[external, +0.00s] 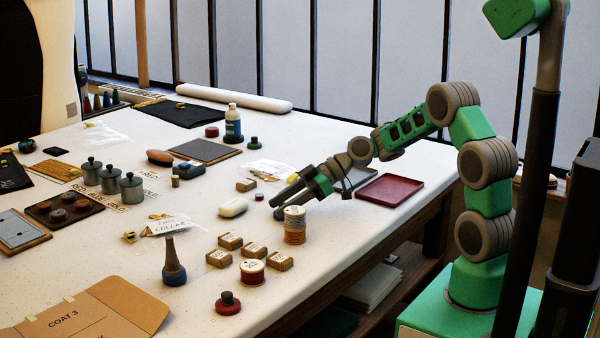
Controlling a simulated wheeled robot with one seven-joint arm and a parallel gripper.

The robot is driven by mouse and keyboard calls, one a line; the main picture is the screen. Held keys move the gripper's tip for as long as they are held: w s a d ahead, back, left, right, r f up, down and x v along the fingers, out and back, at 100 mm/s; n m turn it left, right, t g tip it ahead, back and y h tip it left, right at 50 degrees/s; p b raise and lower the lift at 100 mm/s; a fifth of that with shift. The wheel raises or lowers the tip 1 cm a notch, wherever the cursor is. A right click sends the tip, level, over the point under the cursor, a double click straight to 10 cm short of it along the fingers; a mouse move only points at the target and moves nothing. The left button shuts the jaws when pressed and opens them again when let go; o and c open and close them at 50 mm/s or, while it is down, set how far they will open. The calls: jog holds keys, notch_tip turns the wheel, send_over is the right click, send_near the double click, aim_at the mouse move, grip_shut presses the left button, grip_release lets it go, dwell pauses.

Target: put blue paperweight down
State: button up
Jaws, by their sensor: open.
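My gripper (276,207) is open, low over the table near its right side, with its fingers pointing left. A dark, tall-necked piece with a blue base (174,274) stands upright on the front part of the white table (120,255), apart from my gripper. A red knobbed weight (228,304) and a green one (254,142) stand elsewhere on the table.

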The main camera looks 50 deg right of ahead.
jog(key=shift+r+p, duration=0.25)
jog(key=shift+p, duration=0.05)
jog(key=b+v, duration=0.1)
jog(key=v, duration=1.1)
jog(key=shift+f+b, duration=0.1)
jog(key=shift+b, duration=0.25)
